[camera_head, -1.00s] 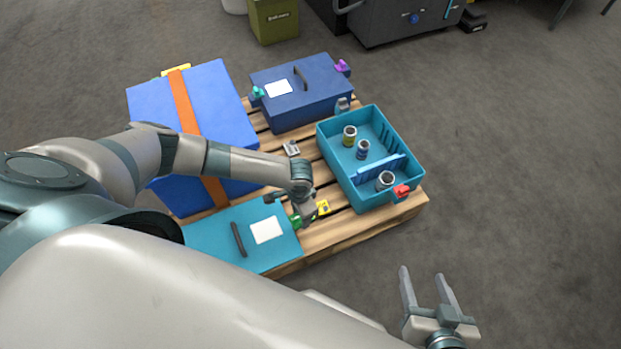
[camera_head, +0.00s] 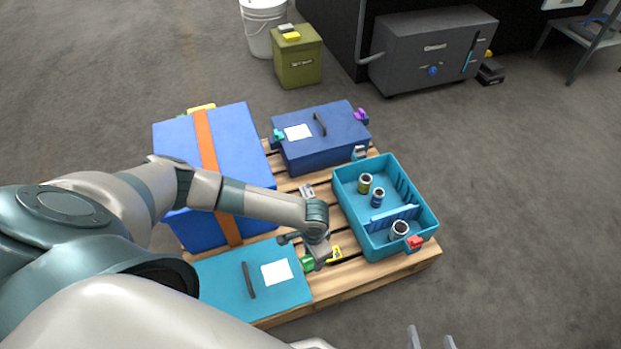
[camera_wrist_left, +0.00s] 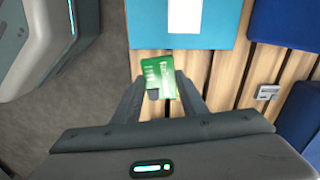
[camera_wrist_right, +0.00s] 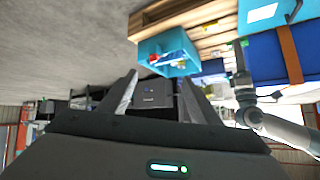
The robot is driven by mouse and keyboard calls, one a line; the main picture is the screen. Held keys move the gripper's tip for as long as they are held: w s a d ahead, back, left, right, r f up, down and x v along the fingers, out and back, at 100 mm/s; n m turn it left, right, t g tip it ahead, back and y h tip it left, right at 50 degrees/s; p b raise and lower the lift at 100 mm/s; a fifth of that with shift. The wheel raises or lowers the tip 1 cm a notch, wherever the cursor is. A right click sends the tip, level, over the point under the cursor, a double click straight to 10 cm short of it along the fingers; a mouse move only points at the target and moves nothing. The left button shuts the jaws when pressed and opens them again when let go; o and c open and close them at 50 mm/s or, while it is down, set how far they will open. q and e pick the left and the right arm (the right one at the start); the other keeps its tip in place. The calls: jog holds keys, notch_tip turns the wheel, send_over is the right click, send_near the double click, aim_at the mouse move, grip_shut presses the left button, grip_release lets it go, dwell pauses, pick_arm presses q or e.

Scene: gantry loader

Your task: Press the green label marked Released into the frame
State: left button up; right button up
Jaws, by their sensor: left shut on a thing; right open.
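The green label (camera_wrist_left: 157,76) with white print lies between the fingertips of my left gripper (camera_wrist_left: 160,92), which is shut on it. In the head view my left gripper (camera_head: 318,262) is at the right end of the teal lidded box (camera_head: 225,280), with a bit of green showing beside it. In the left wrist view the label is just below the edge of this box (camera_wrist_left: 221,20). The frame cannot be made out, and I cannot tell whether the label touches the box. My right gripper (camera_wrist_right: 158,90) is open and empty; only its fingertips show in the head view (camera_head: 431,339).
A yellow tag (camera_head: 335,254) is right beside my left gripper. An open teal bin (camera_head: 432,222) with several small cans, a dark blue case (camera_head: 335,150) and a large strapped blue box (camera_head: 232,145) stand on the wooden pallet (camera_head: 375,284).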

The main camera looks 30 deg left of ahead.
pick_arm(q)
jog(key=s+d+r+n+p, duration=0.1)
jog(key=r+n+p, duration=0.2)
jog(key=r+p, duration=0.5)
jog(key=s+d+r+n+p, duration=0.2)
jog(key=r+p, duration=0.6)
jog(key=r, duration=2.7)
jog(key=shift+n, duration=0.5)
pick_arm(e)
jog(key=s+d+f+g+h, duration=0.1)
jog(key=s+d+f+g, duration=0.1)
jog(key=f, duration=0.7)
jog(key=s+d+f+g+h, duration=0.1)
jog(key=s+d+f, duration=0.3)
jog(key=f, duration=0.5)
jog(key=shift+d+g+h, duration=0.4)
jog(key=shift+d+g, duration=0.2)
jog(key=shift+d, duration=0.05)
pick_arm(q)
jog(key=shift+d, duration=0.1)
pick_arm(e)
jog(key=shift+s, duration=0.1)
